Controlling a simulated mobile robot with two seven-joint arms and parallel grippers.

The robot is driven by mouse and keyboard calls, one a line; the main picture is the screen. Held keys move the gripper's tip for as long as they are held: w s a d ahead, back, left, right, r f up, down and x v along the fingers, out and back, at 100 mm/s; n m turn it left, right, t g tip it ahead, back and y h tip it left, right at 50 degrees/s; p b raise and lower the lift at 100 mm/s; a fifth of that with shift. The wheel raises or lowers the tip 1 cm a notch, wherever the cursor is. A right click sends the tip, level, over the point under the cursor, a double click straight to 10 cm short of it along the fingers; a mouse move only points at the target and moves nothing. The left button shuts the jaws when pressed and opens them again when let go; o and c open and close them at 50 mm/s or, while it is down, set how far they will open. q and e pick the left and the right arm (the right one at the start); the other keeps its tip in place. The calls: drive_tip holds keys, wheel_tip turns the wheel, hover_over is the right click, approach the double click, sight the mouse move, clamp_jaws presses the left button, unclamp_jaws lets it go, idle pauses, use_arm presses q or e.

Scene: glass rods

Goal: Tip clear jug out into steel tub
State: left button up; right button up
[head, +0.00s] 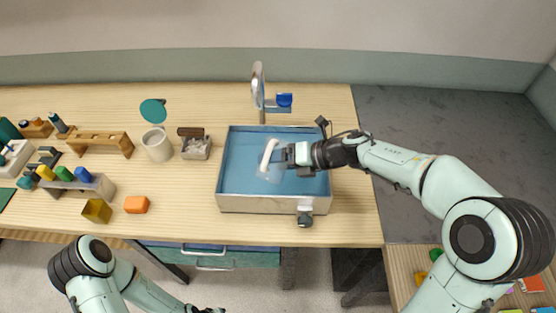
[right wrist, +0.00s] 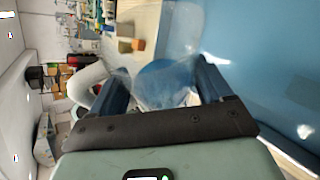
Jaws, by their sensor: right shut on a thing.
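The clear jug (head: 272,174) is over the steel tub, with a white curved part (head: 267,155) on its left side. My right gripper (head: 287,156) is shut on the jug from the right. In the right wrist view the see-through jug (right wrist: 165,82) sits between the two fingers (right wrist: 162,95). Its exact tilt and contents are hard to tell. The steel tub (head: 258,204) has pale metal walls and a blue inside. My left arm is at the bottom left; its gripper (head: 208,310) is mostly cut off by the frame edge.
A tap (head: 259,88) with a blue part stands behind the tub. A white cup (head: 157,146), a wooden rack (head: 100,142), an orange block (head: 136,204) and a yellow block (head: 97,210) are to the left. Bare wood lies left of the tub.

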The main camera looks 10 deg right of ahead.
drive_tip(key=shift+w+d+r, duration=0.1)
drive_tip(key=shift+r, duration=0.1)
idle(0.3)
drive_tip(key=shift+r+m+y+b, duration=0.15)
drive_tip(key=shift+m+y+b, duration=0.15)
drive_tip(key=shift+m, duration=0.1)
drive_tip(key=shift+r+g, duration=0.2)
drive_tip(key=shift+g, duration=0.1)
